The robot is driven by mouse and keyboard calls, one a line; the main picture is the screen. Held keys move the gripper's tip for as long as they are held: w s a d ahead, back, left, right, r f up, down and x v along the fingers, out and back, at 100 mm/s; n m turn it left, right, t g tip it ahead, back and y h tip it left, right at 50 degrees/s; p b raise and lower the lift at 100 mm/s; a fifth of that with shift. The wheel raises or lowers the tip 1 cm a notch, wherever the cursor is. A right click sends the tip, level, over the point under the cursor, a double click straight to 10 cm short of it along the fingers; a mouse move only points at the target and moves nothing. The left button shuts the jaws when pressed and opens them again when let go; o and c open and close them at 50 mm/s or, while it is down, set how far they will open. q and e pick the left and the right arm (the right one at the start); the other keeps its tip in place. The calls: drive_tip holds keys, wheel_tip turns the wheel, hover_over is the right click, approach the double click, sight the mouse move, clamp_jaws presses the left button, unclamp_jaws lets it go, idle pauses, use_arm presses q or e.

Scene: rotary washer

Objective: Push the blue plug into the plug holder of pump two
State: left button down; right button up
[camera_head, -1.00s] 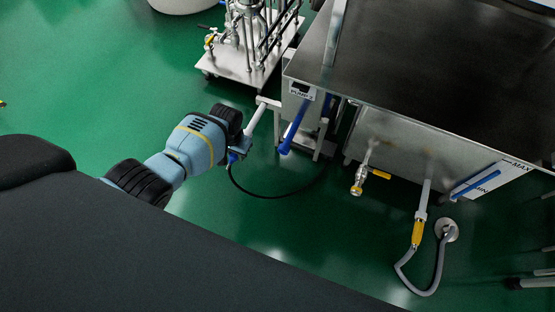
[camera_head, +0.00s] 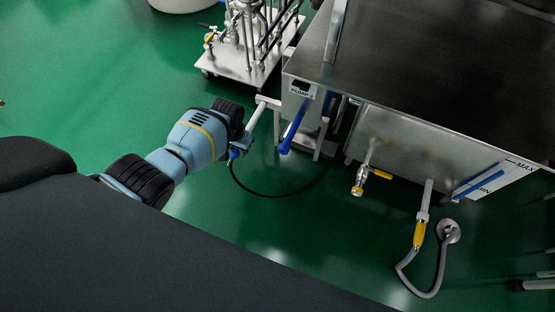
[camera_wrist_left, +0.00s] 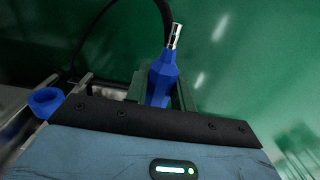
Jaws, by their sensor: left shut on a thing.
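My left gripper (camera_head: 244,147) is shut on the blue plug (camera_wrist_left: 161,82), which sits between the fingers with its metal tip pointing away from the wrist in the left wrist view. In the head view only a small bit of the blue plug (camera_head: 233,154) shows, with a black cable looping from it. The PUMP 2 unit (camera_head: 302,92) is right of the gripper. A blue tube (camera_head: 293,130) slants down below its label, apart from the gripper. A blue ring-shaped end (camera_wrist_left: 46,101) shows at the left in the wrist view. I cannot make out which part is the plug holder.
A steel tank (camera_head: 430,70) fills the upper right, with a yellow-handled valve (camera_head: 364,179) below it. A wheeled cart (camera_head: 240,66) stands behind. A grey hose (camera_head: 415,278) lies at the lower right. Green floor is free at the left.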

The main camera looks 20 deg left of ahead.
use_arm(q)
drive_tip(key=c, duration=1.2)
unclamp_jaws()
drive_tip(key=shift+c, duration=0.2)
drive_tip(key=shift+o, duration=0.7)
use_arm(e)
drive_tip(key=shift+s, duration=0.4)
use_arm(q)
wheel_tip(320, 180, up, 8)
drive_tip(key=p, duration=0.4)
drive_tip(key=shift+p, duration=0.35)
use_arm(e)
drive_tip(key=shift+t, duration=0.3)
drive_tip(key=r, duration=0.1)
drive_tip(key=w+r, duration=0.1)
drive_tip(key=r, duration=0.1)
drive_tip(key=w+r, duration=0.1)
drive_tip(key=r, duration=0.1)
use_arm(q)
drive_tip(key=shift+f, duration=0.1)
